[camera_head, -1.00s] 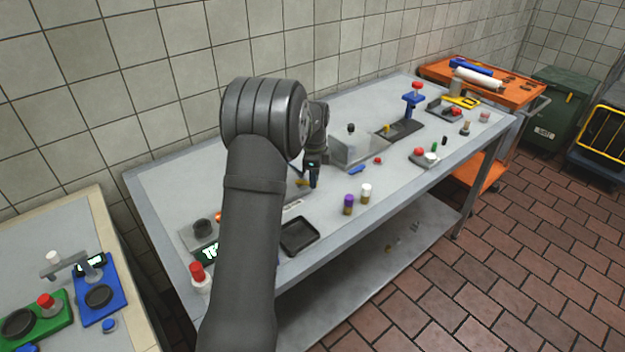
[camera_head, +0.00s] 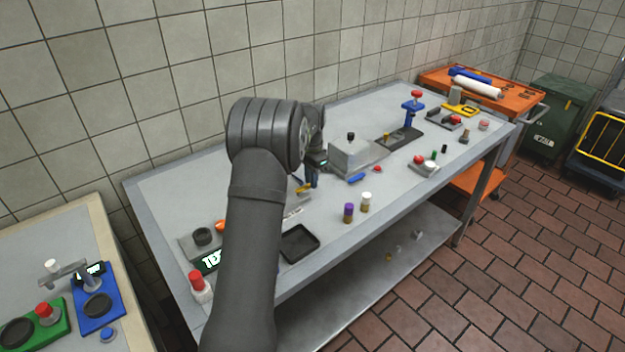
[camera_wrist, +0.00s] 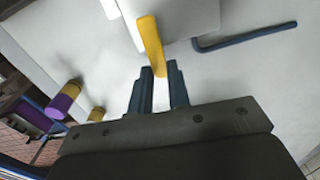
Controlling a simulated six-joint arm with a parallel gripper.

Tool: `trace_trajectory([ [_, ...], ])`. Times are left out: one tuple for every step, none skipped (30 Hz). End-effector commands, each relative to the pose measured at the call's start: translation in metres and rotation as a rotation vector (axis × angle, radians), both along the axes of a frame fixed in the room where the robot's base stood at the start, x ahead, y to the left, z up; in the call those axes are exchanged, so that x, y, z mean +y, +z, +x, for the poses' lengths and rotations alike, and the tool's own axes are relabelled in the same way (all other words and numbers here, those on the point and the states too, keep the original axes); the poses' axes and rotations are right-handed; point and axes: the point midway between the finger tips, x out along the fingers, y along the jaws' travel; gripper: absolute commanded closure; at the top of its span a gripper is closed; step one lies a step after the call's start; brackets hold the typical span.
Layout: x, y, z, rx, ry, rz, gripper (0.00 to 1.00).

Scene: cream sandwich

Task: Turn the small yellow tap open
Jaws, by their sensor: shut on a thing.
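The small yellow tap (camera_wrist: 150,42) shows in the wrist view as a flat yellow lever beside a pale block (camera_wrist: 185,15). Its lower end lies at the tips of my gripper (camera_wrist: 160,78), whose two dark blue fingers are shut on it. In the head view my gripper (camera_head: 312,180) is low over the grey table, left of a grey box with a black knob (camera_head: 347,160). A bit of yellow (camera_head: 303,187) shows beside the fingers there. My arm hides part of the table around it.
A blue piece (camera_head: 357,178) lies right of my gripper. A black tray (camera_head: 299,243) is in front. A blue stand with red top (camera_head: 413,108) is farther right.

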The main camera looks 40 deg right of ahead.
Motion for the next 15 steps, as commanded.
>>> trace_trajectory([
  [0.0004,-0.0005,0.0011,0.000,0.017,0.001,1.00],
  [0.0004,-0.0005,0.0015,0.000,0.026,0.001,1.00],
  [0.0004,-0.0004,0.0020,0.000,0.036,0.001,1.00],
  [0.0004,-0.0004,0.0023,0.000,0.043,0.001,1.00],
  [0.0004,-0.0004,0.0025,0.000,0.049,0.001,1.00],
  [0.0004,-0.0003,0.0028,0.000,0.055,0.001,1.00],
  [0.0003,-0.0003,0.0030,0.000,0.058,0.001,1.00],
  [0.0003,-0.0003,0.0031,0.000,0.061,0.001,1.00],
  [0.0003,-0.0003,0.0033,0.000,0.064,0.001,1.00],
  [0.0003,-0.0003,0.0033,0.000,0.066,0.001,1.00],
  [0.0003,-0.0002,0.0034,0.000,0.067,0.001,1.00],
  [0.0004,-0.0002,0.0034,0.000,0.068,0.001,1.00],
  [0.0004,-0.0002,0.0035,0.000,0.068,0.001,1.00],
  [0.0004,-0.0002,0.0035,0.000,0.068,0.001,1.00],
  [0.0004,-0.0002,0.0035,0.000,0.068,0.001,1.00],
])
